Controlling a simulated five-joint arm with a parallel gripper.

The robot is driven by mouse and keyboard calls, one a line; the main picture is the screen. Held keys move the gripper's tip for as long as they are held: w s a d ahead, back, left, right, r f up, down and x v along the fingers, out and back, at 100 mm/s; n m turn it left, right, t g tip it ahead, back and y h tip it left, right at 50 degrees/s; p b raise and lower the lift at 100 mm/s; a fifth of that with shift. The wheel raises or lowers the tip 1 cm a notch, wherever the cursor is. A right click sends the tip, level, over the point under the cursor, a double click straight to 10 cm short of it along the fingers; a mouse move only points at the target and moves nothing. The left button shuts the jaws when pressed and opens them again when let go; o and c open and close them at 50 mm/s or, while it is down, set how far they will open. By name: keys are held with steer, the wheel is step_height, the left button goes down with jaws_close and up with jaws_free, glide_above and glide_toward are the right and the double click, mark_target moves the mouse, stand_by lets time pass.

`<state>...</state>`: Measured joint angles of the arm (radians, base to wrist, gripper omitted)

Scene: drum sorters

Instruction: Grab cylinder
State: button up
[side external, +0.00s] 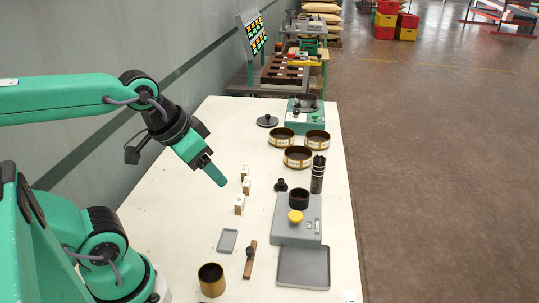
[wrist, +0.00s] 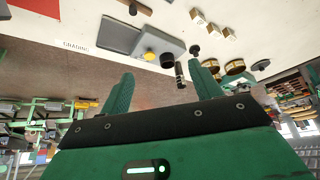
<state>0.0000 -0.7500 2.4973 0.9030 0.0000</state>
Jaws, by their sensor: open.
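A tall black ridged cylinder (side external: 318,175) stands upright on the white table, behind the grey machine's right side. In the wrist view a dark cylinder (wrist: 180,73) shows beyond and between my fingers, small and apart from them. A brass-coloured cylinder (side external: 211,281), open at the top, stands at the table's near left; I cannot make it out in the wrist view. My gripper (side external: 217,180) hangs in the air over the left-middle of the table, angled down to the right. In the wrist view my gripper (wrist: 163,85) has its two green fingers wide apart, with nothing between them.
A grey machine (side external: 287,231) with a yellow knob (side external: 295,216) stands right of my gripper, a grey tray (side external: 303,267) before it. Several small pale blocks (side external: 240,204) stand nearby. Round brass-rimmed sieves (side external: 298,157) stand farther back. The left-middle tabletop is mostly clear.

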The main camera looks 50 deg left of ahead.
steer(key=w+r, duration=0.4)
steer(key=r, duration=0.4)
steer(key=w+r+m+g, duration=0.2)
steer(key=w+r, duration=0.3)
steer(key=w, duration=0.6)
steer(key=m+g, duration=0.3)
steer(key=g, duration=0.1)
glide_above(321, 148)
steer(key=s+d, duration=0.1)
steer(key=s, duration=0.1)
step_height(321, 148, down, 8)
steer(key=f, duration=1.5)
steer(key=shift+w+d, duration=0.15)
steer(key=shift+d, duration=0.05)
steer(key=shift+f, duration=0.55)
steer(key=shift+f, duration=0.1)
